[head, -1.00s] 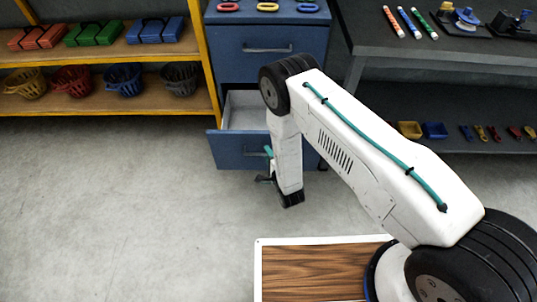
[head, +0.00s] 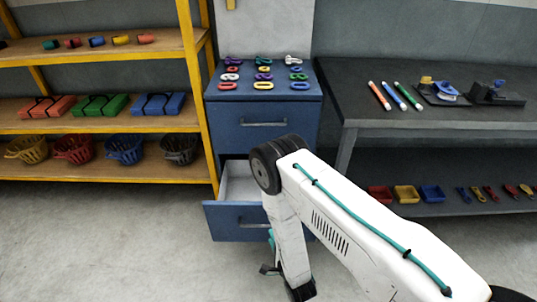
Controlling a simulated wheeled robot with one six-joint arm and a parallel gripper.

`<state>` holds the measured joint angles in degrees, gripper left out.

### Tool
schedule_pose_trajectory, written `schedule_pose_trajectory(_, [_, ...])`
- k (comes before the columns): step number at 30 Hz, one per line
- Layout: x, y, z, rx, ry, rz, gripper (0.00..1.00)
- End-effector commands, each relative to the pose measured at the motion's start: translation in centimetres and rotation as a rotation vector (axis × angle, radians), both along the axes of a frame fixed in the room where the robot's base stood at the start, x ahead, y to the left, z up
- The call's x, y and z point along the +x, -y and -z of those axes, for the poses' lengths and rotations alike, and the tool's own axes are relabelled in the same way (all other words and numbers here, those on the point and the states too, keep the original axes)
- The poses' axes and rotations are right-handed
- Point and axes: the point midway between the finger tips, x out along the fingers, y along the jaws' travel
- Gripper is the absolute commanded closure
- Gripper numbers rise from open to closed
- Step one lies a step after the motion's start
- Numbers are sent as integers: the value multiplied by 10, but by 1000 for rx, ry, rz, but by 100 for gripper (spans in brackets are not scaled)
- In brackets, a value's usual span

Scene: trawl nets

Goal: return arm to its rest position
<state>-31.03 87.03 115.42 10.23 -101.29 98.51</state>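My white arm comes in from the lower right, rises to a black elbow joint, and bends down in front of the blue drawer cabinet (head: 264,131). My gripper (head: 298,290) is at the low end of the forearm, near the bottom edge of the head view. It points down, in front of and below the open lower drawer (head: 236,222). Its fingers are small and dark, and I cannot see whether they are apart or hold anything. The forearm hides the right part of the drawer.
A yellow-framed shelf (head: 105,173) with baskets and coloured cases stands left. A dark workbench (head: 440,122) with tubes and tools stands right, with small bins on its lower shelf. Coloured links lie on the cabinet top. The floor (head: 110,250) at lower left is clear.

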Motion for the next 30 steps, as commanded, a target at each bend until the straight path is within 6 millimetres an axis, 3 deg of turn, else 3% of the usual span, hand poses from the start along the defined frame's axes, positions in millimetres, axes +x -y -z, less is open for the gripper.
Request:
schedule_pose_trajectory(5, [-1, 1, 6, -61, -8, -10, 66])
schedule_pose_trajectory(8, [-8, 5, 31, -199, -93, -35, 66])
schedule_pose_trajectory(12, [-41, 20, 77, -467, -307, -130, 66])
schedule_pose_trajectory(16, [-54, 25, 81, -677, -474, -254, 66])
schedule_pose_trajectory(20, [-57, 30, 54, -851, -619, -406, 66])
schedule_pose_trajectory(23, [-58, 36, 20, -950, -709, -528, 66])
schedule_pose_trajectory(30, [-63, 56, -83, -1093, -847, -800, 66])
